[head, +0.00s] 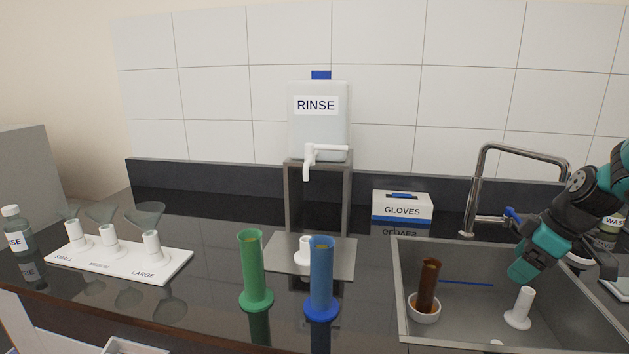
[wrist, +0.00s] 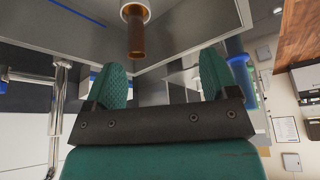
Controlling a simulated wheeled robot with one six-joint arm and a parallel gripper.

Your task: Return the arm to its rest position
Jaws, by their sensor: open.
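My arm comes in from the right edge of the head view and hangs over the sink. My gripper (head: 520,272) is low at its end, above and to the right of a brown cylinder. In the wrist view, my gripper (wrist: 165,77) shows two green fingers spread wide with nothing between them. The brown cylinder (head: 428,284) stands in a small white bowl (head: 424,313) inside the sink. In the wrist view the brown cylinder (wrist: 136,36) is beyond the fingers, apart from them.
The sink (head: 398,290) holds a white stand (head: 519,308) and a blue rod (head: 466,283). A faucet (head: 480,180) rises behind it. Green (head: 251,265) and blue (head: 321,275) cylinders stand left of the sink. Rinse tank (head: 320,125) and gloves box (head: 402,207) are farther back.

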